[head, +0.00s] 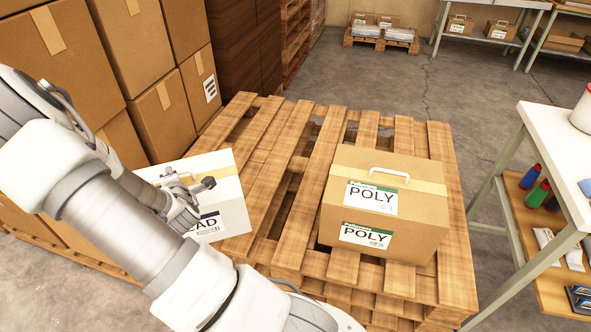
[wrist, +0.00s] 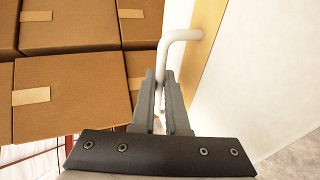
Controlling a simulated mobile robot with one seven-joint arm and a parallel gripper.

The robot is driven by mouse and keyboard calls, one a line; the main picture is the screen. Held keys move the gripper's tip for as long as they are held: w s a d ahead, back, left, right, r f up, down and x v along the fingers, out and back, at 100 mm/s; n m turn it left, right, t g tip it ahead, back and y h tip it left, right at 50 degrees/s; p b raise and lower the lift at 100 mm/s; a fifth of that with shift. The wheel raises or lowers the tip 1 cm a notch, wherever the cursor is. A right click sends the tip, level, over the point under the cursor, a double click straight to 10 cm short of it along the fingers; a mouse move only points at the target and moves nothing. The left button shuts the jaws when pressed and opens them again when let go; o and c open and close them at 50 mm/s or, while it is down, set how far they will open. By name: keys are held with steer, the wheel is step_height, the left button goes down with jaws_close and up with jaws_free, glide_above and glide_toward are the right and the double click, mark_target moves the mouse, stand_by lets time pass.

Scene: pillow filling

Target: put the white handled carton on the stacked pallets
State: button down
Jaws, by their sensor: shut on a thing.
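The white handled carton (head: 223,180) shows in the head view at the left edge of the stacked pallets (head: 285,130), tilted, with a label ending in "AD" partly hidden by my arm. Whether it touches the pallets I cannot tell. My gripper (head: 190,190) is at the carton's top. In the wrist view my gripper (wrist: 165,88) is shut on the carton's white handle (wrist: 180,40), and the carton's white side (wrist: 255,85) fills the right. The pallets are wooden and slatted, with their left and middle slats bare.
A brown POLY carton (head: 385,205) stands on the right part of the pallets. Stacked brown boxes (head: 165,110) rise at the left and back. A white-topped table (head: 560,130) with bottles on its lower shelf stands at the right.

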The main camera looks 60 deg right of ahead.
mark_target(213, 155)
steer(key=s+d+m+g+h+b, duration=0.1)
steer(key=d, duration=0.2)
steer(key=s+d+f+m+h+b, duration=0.1)
steer(key=d, duration=0.3)
steer(key=s+d+m+g+h+b, duration=0.1)
steer(key=s+d, duration=0.1)
steer(key=d, duration=0.2)
steer(key=shift+f+m+g+b, duration=0.3)
steer(key=shift+b, duration=0.1)
steer(key=s+d+m+g+h+b, duration=0.3)
steer(key=s+d, duration=0.3)
steer(key=d, duration=0.3)
steer(key=w+d+f+b, duration=0.3)
steer(key=w+f+b, duration=0.1)
steer(key=w+f, duration=0.7)
steer(key=shift+d+f+b, duration=0.2)
steer(key=shift+f+b, duration=0.15)
steer(key=shift+b, duration=0.05)
steer(key=shift+f, duration=0.1)
steer(key=shift+f, duration=0.1)
steer(key=c, duration=0.9)
jaws_free()
steer(key=shift+s+f, duration=0.1)
steer(key=shift+s, duration=0.05)
steer(key=shift+a, duration=0.1)
